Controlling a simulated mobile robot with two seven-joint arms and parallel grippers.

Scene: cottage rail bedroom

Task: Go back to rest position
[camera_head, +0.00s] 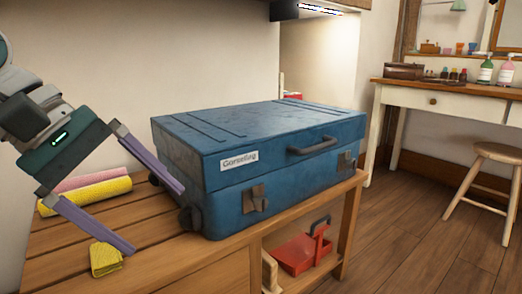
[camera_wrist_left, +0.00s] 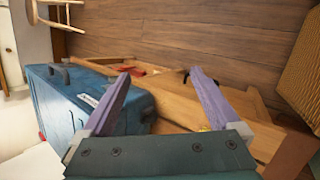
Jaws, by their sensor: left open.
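My left gripper (camera_head: 158,218) is open and empty, with its two purple fingers spread apart. In the head view it is at the left, above the wooden bench and just left of the blue case. Its fingers also show spread in the left wrist view (camera_wrist_left: 165,90), with nothing between them. My right gripper is in neither view.
A closed blue case (camera_head: 250,150) with a label stands on the wooden bench (camera_head: 60,250). Yellow (camera_head: 85,196) and pink (camera_head: 92,179) rolls and a yellow cloth (camera_head: 105,260) lie near the gripper. A red item (camera_head: 300,252) is on the lower shelf. A stool (camera_head: 490,180) stands at right.

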